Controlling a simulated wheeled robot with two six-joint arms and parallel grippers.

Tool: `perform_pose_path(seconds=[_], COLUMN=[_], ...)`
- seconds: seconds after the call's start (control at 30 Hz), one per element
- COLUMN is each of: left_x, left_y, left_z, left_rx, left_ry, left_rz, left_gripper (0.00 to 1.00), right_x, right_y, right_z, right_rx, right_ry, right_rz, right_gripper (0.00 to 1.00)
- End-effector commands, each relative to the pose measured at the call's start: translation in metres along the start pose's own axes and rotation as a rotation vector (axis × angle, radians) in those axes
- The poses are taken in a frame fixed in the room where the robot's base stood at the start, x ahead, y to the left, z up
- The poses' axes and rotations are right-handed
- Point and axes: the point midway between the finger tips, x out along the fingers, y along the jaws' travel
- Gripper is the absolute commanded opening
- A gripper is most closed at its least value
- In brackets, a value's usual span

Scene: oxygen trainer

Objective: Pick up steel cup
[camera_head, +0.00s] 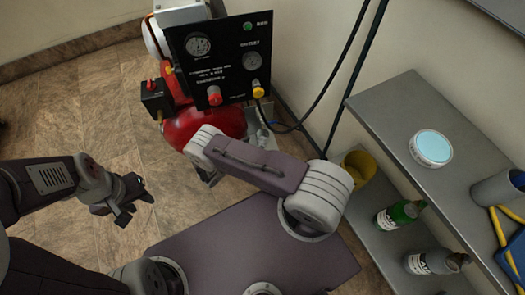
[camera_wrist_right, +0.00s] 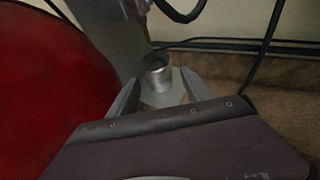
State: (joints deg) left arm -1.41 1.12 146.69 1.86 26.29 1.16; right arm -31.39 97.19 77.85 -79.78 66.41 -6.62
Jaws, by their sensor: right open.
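A shiny steel cup (camera_wrist_right: 155,72) stands upright on a light grey surface in the right wrist view. My right gripper (camera_wrist_right: 159,77) is open, with one finger on each side of the cup in that picture. The cup appears just beyond the fingertips, and I see no contact. In the head view my right arm reaches toward the red machine, and its gripper is mostly hidden behind the arm. My left gripper (camera_head: 135,208) is open and empty over the tiled floor at the left.
A red tank (camera_head: 215,123) with a black gauge panel (camera_head: 228,62) stands close to my right arm. At the right, a grey shelf (camera_head: 390,100) holds a round white-and-blue item (camera_head: 431,148) and a grey cup (camera_head: 494,190). Dark hoses hang along the wall.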

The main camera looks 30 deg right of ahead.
Motion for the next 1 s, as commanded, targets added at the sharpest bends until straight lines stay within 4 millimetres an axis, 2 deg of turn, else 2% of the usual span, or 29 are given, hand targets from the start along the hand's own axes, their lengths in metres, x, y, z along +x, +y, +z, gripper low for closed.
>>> perform_pose_path(seconds=[0.03, 0.1, 0.23, 0.4, 0.63, 0.8, 0.9, 1.0], left_x=[0.013, 0.013, 0.012, 0.024, 0.028, 0.049, 0.052, 0.052], left_y=[0.0, 0.0, 0.0, 0.0, -0.001, -0.001, -0.001, -0.001], left_z=[0.001, 0.001, 0.001, 0.002, 0.003, 0.005, 0.005, 0.005], left_rx=[0.0, 0.0, 0.0, 0.0, 0.0, 0.0, 0.0, 0.0], left_ry=[0.001, 0.001, 0.001, 0.001, 0.001, 0.001, 0.001, 0.001], left_rz=[0.0, 0.0, 0.0, 0.0, 0.0, 0.0, 0.0, 0.0], left_gripper=[0.36, 0.36, 0.36, 0.36, 0.36, 0.36, 0.36, 0.36], right_x=[0.007, 0.008, 0.01, 0.038, 0.05, 0.082, 0.095, 0.099], right_y=[0.002, 0.005, 0.005, 0.006, 0.007, 0.006, 0.007, 0.008], right_z=[-0.018, -0.023, -0.022, -0.023, -0.021, -0.027, -0.024, -0.022], right_rx=[-0.028, -0.049, -0.054, -0.052, -0.053, -0.051, -0.05, -0.051], right_ry=[-0.019, -0.034, -0.038, -0.037, -0.036, -0.036, -0.036, -0.036], right_rz=[0.03, 0.057, 0.062, 0.057, 0.06, 0.055, 0.057, 0.059], right_gripper=[0.58, 0.58, 0.58, 0.58, 0.58, 0.58, 0.58, 0.58])
